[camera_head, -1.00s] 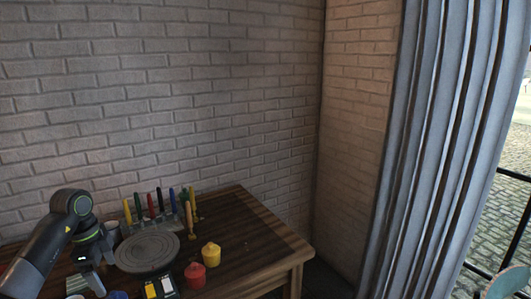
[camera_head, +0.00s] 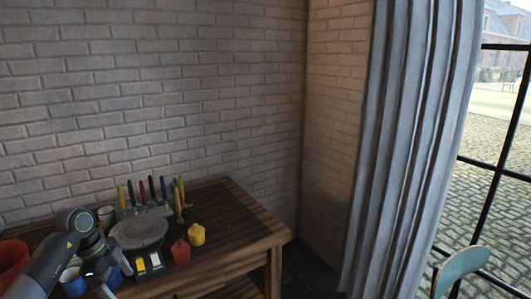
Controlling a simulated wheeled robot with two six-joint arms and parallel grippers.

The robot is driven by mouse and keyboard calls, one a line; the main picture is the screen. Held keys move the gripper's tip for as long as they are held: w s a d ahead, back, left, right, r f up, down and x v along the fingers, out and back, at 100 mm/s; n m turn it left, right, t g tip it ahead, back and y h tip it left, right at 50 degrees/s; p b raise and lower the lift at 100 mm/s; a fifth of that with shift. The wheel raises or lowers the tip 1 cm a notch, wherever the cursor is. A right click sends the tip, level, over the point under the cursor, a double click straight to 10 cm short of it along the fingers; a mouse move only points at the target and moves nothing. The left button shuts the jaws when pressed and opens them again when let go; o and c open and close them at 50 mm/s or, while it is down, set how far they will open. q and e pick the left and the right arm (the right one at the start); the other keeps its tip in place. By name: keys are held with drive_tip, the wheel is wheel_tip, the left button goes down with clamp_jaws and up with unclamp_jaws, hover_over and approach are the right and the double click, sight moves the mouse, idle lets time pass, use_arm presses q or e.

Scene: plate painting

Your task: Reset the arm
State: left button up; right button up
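My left arm comes in from the lower left over the wooden table (camera_head: 240,224). Its gripper (camera_head: 106,287) points down near the bottom edge, among blue containers, and its fingertips are cut off or too dark to tell whether they are apart. I see nothing clearly held in it. My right gripper is not in view. A round grey turntable (camera_head: 139,231) lies on the table to the right of my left wrist, apart from it, with nothing on it.
A rack holds several coloured upright tools (camera_head: 142,192). A red pot (camera_head: 180,252), a yellow pot (camera_head: 196,235) and a yellow-and-white palette (camera_head: 149,264) stand near the turntable. Blue container (camera_head: 72,283) and red container (camera_head: 11,262) stand left. A green chair (camera_head: 462,264) is at right.

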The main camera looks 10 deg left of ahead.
use_arm(q)
drive_tip(key=w+d+f+t+h, duration=0.1)
drive_tip(key=d+f+t+h, duration=0.6)
drive_tip(key=d+f, duration=0.55)
drive_tip(key=s+a+f+n+t+y, duration=0.3)
drive_tip(key=f+n, duration=0.1)
drive_tip(key=f, duration=0.5)
drive_tip(key=s+a+f+n+t+y, duration=0.3)
drive_tip(key=f+n, duration=0.2)
drive_tip(key=f, duration=0.4)
drive_tip(key=s+f+n+g+y, duration=0.55)
drive_tip(key=s+f, duration=1.05)
drive_tip(key=s, duration=0.4)
drive_tip(key=s+d+f+g, duration=0.2)
drive_tip(key=s, duration=0.5)
drive_tip(key=s+d+f+g, duration=0.2)
drive_tip(key=s+f+g, duration=0.1)
drive_tip(key=s, duration=0.4)
drive_tip(key=s+d+f+g, duration=0.2)
drive_tip(key=s, duration=0.5)
drive_tip(key=shift+d+f+n, duration=0.3)
drive_tip(key=shift+n, duration=0.05)
